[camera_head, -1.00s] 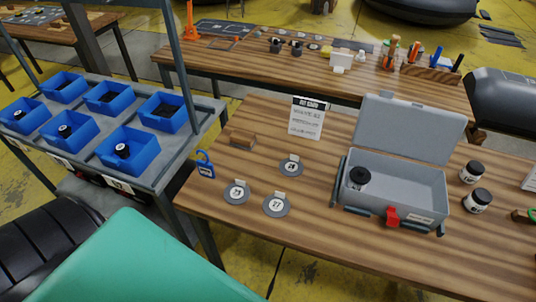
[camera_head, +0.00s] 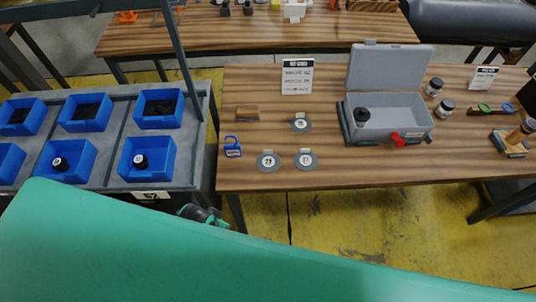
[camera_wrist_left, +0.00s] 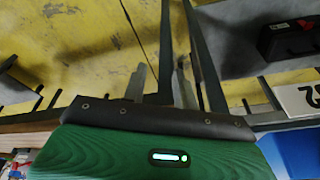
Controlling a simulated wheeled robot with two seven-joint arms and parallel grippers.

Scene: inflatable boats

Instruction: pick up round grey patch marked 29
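The round grey patch (camera_head: 268,161) whose label looks like 29 lies flat near the front left of the wooden table, with a pale tab at its back edge. A similar patch marked 27 (camera_head: 305,160) lies to its right, and a third patch (camera_head: 300,123) lies behind them. My left gripper (camera_head: 205,214) is left of the table's front edge and partly hidden, apart from the patches. In the left wrist view its two grey fingers (camera_wrist_left: 162,76) stand apart with nothing between them; no patch shows there. My right gripper is not in view.
A blue padlock-shaped item (camera_head: 233,149) and a brown block (camera_head: 248,112) lie near the patches. An open grey case (camera_head: 390,128) stands to the right.

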